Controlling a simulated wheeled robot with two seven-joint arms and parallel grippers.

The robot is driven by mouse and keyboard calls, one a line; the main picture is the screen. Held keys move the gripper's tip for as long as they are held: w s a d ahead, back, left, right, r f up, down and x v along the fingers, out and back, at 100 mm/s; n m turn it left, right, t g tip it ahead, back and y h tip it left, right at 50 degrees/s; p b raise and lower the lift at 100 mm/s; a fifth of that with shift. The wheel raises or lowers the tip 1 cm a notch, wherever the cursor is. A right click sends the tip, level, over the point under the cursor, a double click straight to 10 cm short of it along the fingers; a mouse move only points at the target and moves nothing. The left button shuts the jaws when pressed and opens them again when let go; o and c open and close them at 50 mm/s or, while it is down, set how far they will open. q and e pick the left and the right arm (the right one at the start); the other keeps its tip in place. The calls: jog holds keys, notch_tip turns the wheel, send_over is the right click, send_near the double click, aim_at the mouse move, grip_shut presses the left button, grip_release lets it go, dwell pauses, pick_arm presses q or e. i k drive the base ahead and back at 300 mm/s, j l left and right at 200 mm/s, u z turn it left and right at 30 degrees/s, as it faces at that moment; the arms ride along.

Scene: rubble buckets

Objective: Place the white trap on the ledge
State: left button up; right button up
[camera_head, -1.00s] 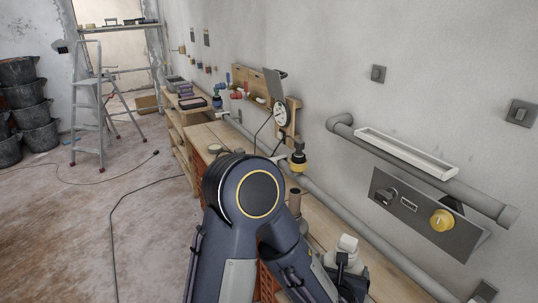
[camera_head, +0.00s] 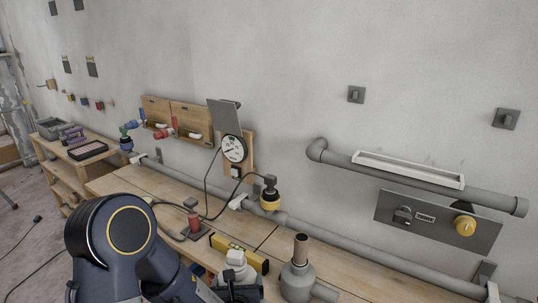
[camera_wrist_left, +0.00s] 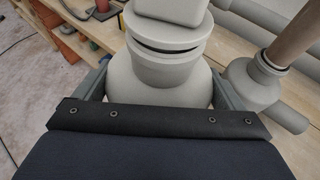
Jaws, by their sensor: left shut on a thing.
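The white trap (camera_head: 236,260) is upright in my left gripper (camera_head: 238,284), low in the head view at the bench's front. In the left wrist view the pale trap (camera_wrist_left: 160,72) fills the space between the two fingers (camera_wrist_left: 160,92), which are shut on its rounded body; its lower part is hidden. The white ledge (camera_head: 410,170), a shallow tray-like shelf, is on the wall at the right, just above a grey pipe. The trap is well left of and below it, apart from it. My right gripper is not in view.
A grey trap with a brown pipe (camera_head: 297,281) stands just right of the held trap. A yellow level (camera_head: 240,250) lies behind it. A grey pipe (camera_head: 360,253) runs along the bench's back. A panel with a yellow knob (camera_head: 438,221) sits below the ledge.

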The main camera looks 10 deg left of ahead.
aim_at(112, 183)
jog(key=i+j, duration=0.1)
jog(key=j, duration=0.35)
jog(key=i+j, duration=0.1)
jog(key=j, duration=0.35)
jog(key=i+j, duration=0.1)
jog(key=j, duration=0.35)
jog(key=i+j, duration=0.1)
jog(key=j, duration=0.8)
jog(key=i+j, duration=0.15)
jog(key=j, duration=0.3)
jog(key=i+j, duration=0.2)
jog(key=j, duration=0.15)
jog(key=i+j, duration=0.2)
jog(key=j, duration=0.2)
jog(key=i+j, duration=0.15)
jog(key=j, duration=0.2)
jog(key=i+j, duration=0.2)
jog(key=j, duration=0.2)
jog(key=i+j, duration=0.2)
jog(key=j, duration=0.15)
jog(key=i+j, duration=0.2)
jog(key=j, duration=0.2)
